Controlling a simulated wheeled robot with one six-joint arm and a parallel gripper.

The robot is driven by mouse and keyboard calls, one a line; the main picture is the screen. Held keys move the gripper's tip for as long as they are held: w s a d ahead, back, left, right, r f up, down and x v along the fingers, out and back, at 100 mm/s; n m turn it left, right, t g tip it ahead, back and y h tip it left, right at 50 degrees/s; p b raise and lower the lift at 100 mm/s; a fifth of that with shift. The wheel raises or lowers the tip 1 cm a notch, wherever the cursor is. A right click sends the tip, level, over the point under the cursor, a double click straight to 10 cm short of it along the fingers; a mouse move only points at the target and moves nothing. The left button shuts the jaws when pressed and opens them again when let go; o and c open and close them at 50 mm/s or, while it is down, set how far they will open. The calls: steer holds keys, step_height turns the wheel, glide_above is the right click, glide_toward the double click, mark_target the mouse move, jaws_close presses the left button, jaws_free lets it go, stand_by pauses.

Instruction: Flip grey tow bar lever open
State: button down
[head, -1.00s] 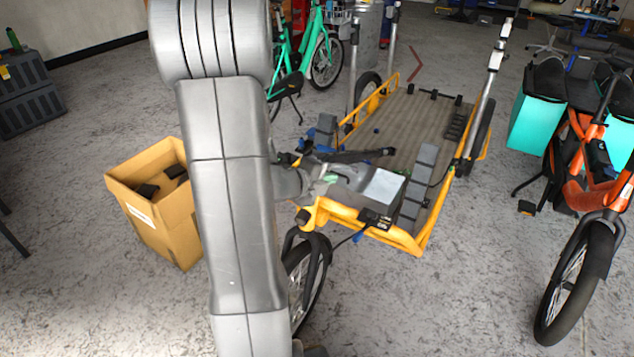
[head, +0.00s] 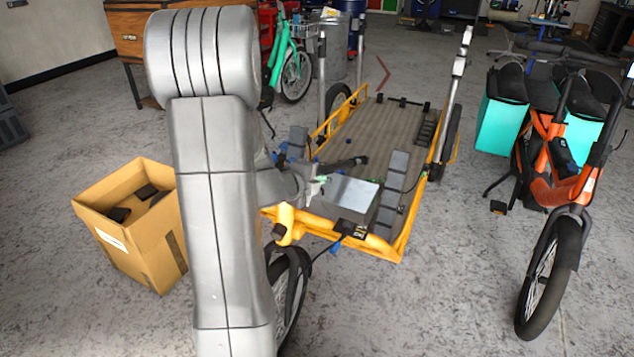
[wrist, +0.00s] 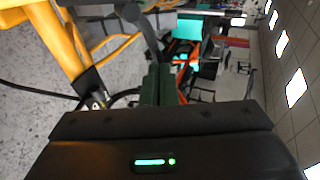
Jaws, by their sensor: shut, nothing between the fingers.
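My gripper (head: 318,186) is at the front end of the yellow cargo bike (head: 391,251), partly hidden by my grey arm in the head view. In the wrist view my gripper's dark green fingers (wrist: 158,84) are together with nothing between them. A dark grey curved bar (wrist: 149,38) shows just beyond the fingertips. I cannot tell whether it is the tow bar lever or whether the fingers touch it. A yellow frame tube (wrist: 58,42) with a black clamp (wrist: 89,84) is to its left. No lever can be made out clearly in the head view.
A cardboard box (head: 150,245) with dark items stands left of my arm. An orange bike (head: 560,190) with teal bags stands at the right. A black cable (wrist: 35,90) runs near the clamp. Bare floor lies between the two bikes.

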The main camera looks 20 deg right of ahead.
steer(key=shift+w+d+r+n+t, duration=0.35)
steer(key=shift+w+r+n+t, duration=0.1)
steer(key=shift+n, duration=0.45)
